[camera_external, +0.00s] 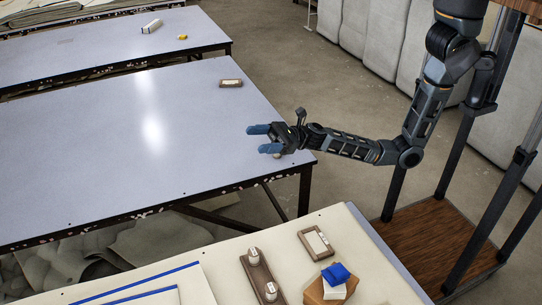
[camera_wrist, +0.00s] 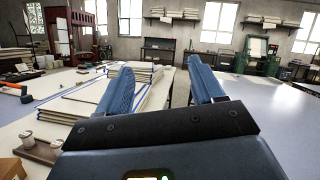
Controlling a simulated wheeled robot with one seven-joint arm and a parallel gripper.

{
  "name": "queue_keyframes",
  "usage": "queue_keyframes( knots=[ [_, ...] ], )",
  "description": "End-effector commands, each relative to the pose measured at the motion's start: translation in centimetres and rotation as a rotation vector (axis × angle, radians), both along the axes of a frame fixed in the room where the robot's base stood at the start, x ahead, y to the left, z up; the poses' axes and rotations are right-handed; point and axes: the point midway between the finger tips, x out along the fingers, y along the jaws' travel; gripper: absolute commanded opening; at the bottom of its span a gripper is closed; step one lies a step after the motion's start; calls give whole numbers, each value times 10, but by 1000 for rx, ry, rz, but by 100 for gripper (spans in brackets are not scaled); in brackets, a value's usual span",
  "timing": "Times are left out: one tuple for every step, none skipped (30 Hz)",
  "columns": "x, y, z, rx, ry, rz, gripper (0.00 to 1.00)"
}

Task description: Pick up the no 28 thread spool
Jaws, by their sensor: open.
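Two white thread spools stand on a dark wooden holder (camera_external: 262,274) at the bottom of the outside view, a far spool (camera_external: 253,256) and a near spool (camera_external: 270,291). The wrist view shows two pale spools (camera_wrist: 25,138) at its lower left. No number is readable on either, so I cannot tell which is no 28. My gripper (camera_external: 257,139) is open and empty, with blue fingers apart over the near right corner of the pale table. It is well away from the spools. The wrist view shows both fingers (camera_wrist: 160,72) spread and nothing between them.
The near cream table (camera_external: 345,235) also carries a framed tray (camera_external: 316,242) and a wooden block (camera_external: 327,291) with blue cloth (camera_external: 336,273). A gap separates it from the pale table (camera_external: 120,150), which is mostly clear. A small brown item (camera_external: 231,83) lies there.

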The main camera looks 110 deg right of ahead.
Motion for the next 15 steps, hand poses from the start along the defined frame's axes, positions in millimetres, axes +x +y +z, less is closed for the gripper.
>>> queue_keyframes(
  knots=[
    [-11,-27,-1,32,-10,-108,67],
    [-18,-43,-2,52,-14,-176,67],
    [-28,-64,-3,80,-18,-264,67],
    [-37,-80,-5,101,-18,-332,67],
    [-46,-95,-8,121,-15,-399,67],
    [-59,-113,-12,148,-8,-485,67],
    [-69,-126,-16,169,0,-547,67],
    [-78,-137,-19,185,8,-602,67],
    [-90,-151,-25,209,22,-669,67],
    [-99,-159,-29,224,32,-714,67],
    [-107,-167,-33,238,42,-758,67],
    [-118,-176,-38,257,57,-810,67],
    [-126,-182,-43,270,69,-847,67],
    [-134,-187,-47,282,82,-882,67],
    [-143,-194,-52,299,98,-927,67]
  ],
)
